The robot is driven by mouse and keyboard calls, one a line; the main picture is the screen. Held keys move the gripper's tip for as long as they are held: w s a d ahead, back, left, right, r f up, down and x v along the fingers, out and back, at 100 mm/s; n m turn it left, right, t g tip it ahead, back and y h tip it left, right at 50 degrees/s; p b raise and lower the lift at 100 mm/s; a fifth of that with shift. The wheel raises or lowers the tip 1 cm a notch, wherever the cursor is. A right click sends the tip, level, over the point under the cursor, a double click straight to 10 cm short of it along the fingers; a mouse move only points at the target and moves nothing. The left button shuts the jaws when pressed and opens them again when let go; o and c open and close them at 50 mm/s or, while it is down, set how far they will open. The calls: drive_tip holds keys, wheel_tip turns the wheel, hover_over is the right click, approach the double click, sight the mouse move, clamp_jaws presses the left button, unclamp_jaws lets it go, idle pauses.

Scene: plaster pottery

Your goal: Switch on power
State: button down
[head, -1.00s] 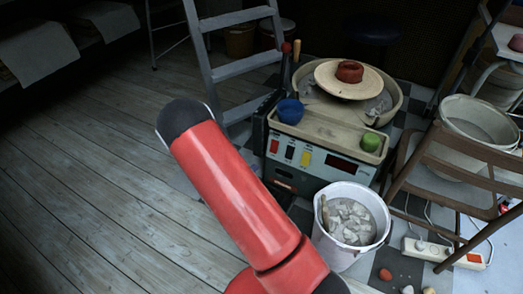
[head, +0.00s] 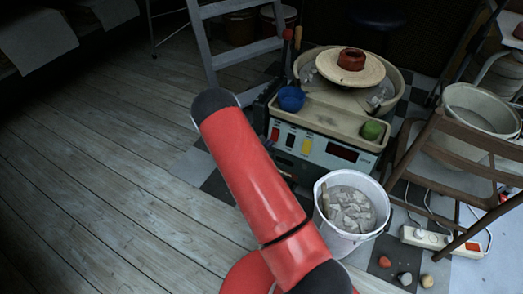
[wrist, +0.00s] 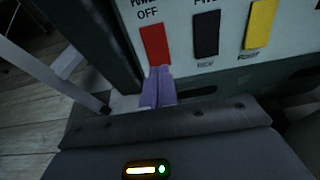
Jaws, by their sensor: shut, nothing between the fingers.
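The pottery wheel's control panel (head: 322,150) carries a red switch (head: 275,134), a black switch (head: 290,140), a yellow switch (head: 305,146) and a dark display (head: 342,151). In the wrist view the red switch (wrist: 155,42) has "OFF" above it, under a cut-off word. The black switch (wrist: 206,36) and yellow switch (wrist: 259,24) are to its right. My gripper (wrist: 160,72) is shut and empty, its purple fingertips at the red switch's lower edge. I cannot tell whether they touch it. In the head view I cannot make out the fingers clearly.
A white bucket (head: 352,236) of pale pieces stands before the panel. A wooden chair (head: 455,150) and a power strip (head: 425,238) are at right. A ladder (head: 228,48) stands behind. A blue bowl (head: 291,99) and green lump (head: 372,131) sit on the wheel's tray. The left floor is clear.

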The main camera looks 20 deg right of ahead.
sight(275, 135)
drive_tip(key=shift+x, duration=1.25)
